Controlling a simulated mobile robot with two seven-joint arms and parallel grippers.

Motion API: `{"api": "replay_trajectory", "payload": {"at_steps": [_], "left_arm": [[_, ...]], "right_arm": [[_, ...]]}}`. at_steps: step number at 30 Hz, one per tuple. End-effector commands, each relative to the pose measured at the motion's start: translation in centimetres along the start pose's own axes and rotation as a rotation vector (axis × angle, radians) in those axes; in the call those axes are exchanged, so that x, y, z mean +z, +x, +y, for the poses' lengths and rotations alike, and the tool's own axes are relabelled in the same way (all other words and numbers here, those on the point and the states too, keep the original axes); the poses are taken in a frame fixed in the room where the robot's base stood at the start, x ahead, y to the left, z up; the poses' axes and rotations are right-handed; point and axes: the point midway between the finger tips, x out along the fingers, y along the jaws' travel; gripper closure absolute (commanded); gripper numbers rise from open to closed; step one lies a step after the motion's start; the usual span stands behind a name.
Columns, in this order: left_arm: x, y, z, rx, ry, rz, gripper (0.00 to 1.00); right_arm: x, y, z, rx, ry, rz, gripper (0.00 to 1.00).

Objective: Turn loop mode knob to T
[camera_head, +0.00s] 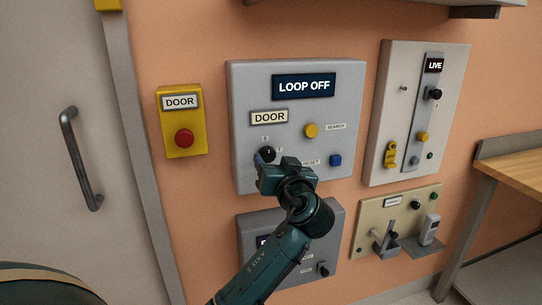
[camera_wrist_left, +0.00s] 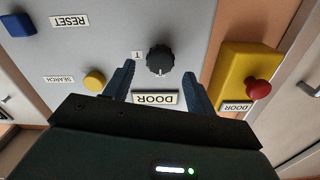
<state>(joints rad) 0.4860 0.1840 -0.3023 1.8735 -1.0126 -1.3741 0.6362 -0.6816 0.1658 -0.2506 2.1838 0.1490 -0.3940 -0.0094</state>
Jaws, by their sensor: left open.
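The loop mode knob (camera_head: 267,153) is a round black knob on the grey panel (camera_head: 350,100), under a DOOR label and a LOOP OFF display (camera_head: 304,86). In the left wrist view, which is upside down, the black knob (camera_wrist_left: 160,60) has a small T label (camera_wrist_left: 137,55) beside it. A faint pale mark shows on the knob's edge toward the DOOR label (camera_wrist_left: 155,98). My left gripper (camera_head: 268,160) is open at the knob. Its fingertips (camera_wrist_left: 160,70) stand one on each side of the knob in the picture; contact is not visible. My right gripper is not in view.
A yellow button (camera_head: 311,131) and blue RESET button (camera_head: 335,160) sit right of the knob. A yellow box with a red button (camera_head: 184,138) is to the left. A LIVE panel (camera_head: 376,120), a beige panel (camera_head: 365,225) and a wooden bench (camera_head: 515,166) are to the right.

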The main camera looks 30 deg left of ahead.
Motion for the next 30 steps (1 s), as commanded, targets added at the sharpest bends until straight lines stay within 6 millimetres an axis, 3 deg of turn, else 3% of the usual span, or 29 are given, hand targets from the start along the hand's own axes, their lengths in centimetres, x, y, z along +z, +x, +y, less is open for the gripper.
{"api": "replay_trajectory", "payload": {"at_steps": [6,17,30], "left_arm": [[-0.1,2.5,-0.1,-0.002,0.000,0.002,0.44],[0.0,2.9,0.0,0.000,0.000,0.000,0.44],[0.0,2.9,0.0,0.000,0.000,0.000,0.80]], "right_arm": [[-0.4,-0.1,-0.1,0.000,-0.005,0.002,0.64],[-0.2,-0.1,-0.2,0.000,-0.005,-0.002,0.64],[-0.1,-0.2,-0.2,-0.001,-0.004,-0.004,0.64]]}}
